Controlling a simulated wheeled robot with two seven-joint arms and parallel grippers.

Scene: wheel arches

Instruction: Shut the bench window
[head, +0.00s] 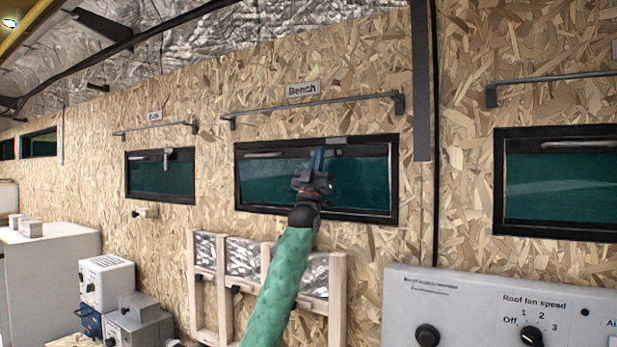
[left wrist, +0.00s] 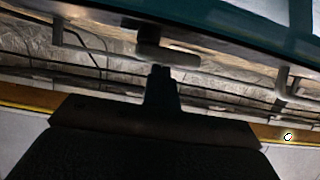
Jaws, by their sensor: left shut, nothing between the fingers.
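The bench window (head: 240,180) is a black-framed, dark green pane in the chipboard wall, under a label reading "Bench" (head: 303,89). A grey handle or latch piece (head: 335,141) shows at the top of its frame. My left gripper (head: 318,160) is in front of the window's upper middle, its fingers shut and pointing up. In the left wrist view the closed fingertips (left wrist: 162,72) are just below a rounded grey handle (left wrist: 165,54) at the window's edge; I cannot tell whether they touch. Whether the pane is ajar is unclear. My right gripper is not in view.
A rail (head: 310,107) runs above the bench window. Other windows are at left (head: 128,178) and right (head: 499,185). Below are a wooden frame with foil panels (head: 338,300) and a grey control panel (head: 470,290) with knobs. White boxes (head: 107,280) stand lower left.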

